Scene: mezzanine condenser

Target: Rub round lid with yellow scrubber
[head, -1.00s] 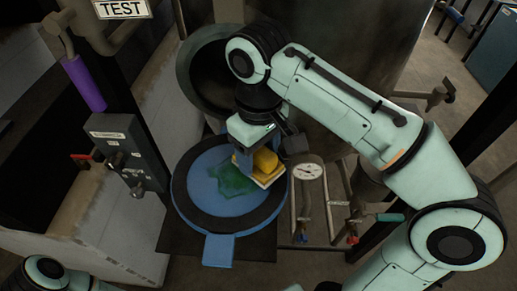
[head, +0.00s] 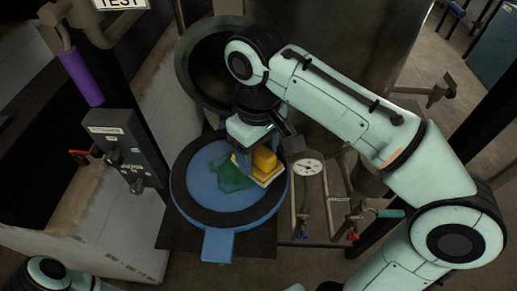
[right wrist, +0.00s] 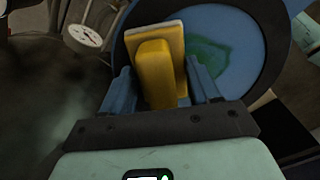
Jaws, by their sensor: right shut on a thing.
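The round lid (head: 198,184) is a blue disc with a black ring, lying open below the dark round opening. A green patch (head: 230,178) marks the middle of its face. My right gripper (head: 254,158) is shut on the yellow handle of the scrubber (head: 266,160), over the right part of the lid beside the green patch. In the right wrist view, the scrubber (right wrist: 157,72) sits between the two blue fingers (right wrist: 162,90), its pale pad facing the lid (right wrist: 225,25). Whether the pad touches the lid I cannot tell. My left gripper is out of view.
A dark round opening (head: 190,75) in the metal vessel stands behind the lid. A gauge (head: 308,167) and pipes with valves stand close to the right. A grey box with knobs (head: 125,150) and a purple-sleeved pipe (head: 82,79) are at the left.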

